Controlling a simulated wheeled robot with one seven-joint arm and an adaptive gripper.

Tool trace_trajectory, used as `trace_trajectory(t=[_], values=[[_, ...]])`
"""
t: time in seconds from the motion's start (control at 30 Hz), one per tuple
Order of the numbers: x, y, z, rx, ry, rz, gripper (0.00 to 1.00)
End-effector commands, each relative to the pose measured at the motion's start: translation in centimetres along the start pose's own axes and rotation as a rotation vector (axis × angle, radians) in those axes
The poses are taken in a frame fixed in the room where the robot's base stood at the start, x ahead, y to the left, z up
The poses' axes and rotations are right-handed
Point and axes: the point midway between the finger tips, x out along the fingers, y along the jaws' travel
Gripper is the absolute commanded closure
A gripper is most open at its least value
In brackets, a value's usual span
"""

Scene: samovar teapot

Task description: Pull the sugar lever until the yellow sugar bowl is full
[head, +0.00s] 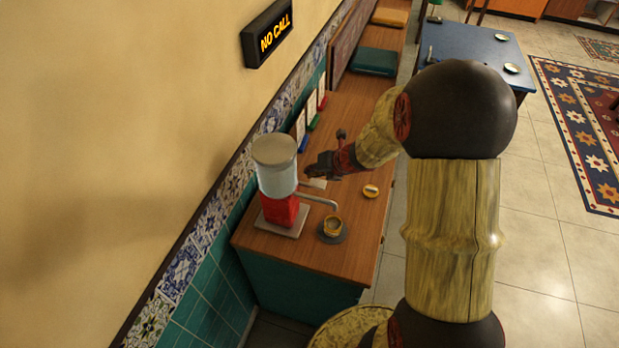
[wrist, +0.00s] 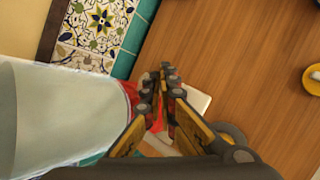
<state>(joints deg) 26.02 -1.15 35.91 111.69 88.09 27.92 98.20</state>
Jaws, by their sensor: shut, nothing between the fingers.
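The dispenser, with a clear tank (head: 277,178) and a red base (head: 280,210), stands on the wooden counter by the wall. Its tank fills the left of the wrist view (wrist: 60,110). A pale spout (head: 320,201) reaches right over a small yellow bowl (head: 333,225) on a dark round stand. How full the bowl is cannot be told. My gripper (head: 312,172) is shut and empty, just behind and right of the tank, near a small pale piece (head: 317,184) that may be the lever. In the wrist view, my fingers (wrist: 168,82) partly hide the red base; contact cannot be told.
A small yellow dish (head: 371,191) holding something white sits on the counter (head: 350,120) right of my gripper. Pale holders with blue, green and red ends (head: 314,122) stand along the tiled wall. The counter's right edge is near my arm.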

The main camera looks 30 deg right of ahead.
Motion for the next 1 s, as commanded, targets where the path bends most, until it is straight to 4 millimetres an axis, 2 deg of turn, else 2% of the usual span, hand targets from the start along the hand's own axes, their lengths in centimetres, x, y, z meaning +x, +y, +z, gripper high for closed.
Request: trace_trajectory(t=[0.43,1.0], values=[[-0.3,0.2,0.2,0.000,0.000,0.000,1.00],[-3.7,2.7,2.7,0.000,0.000,0.000,1.00]])
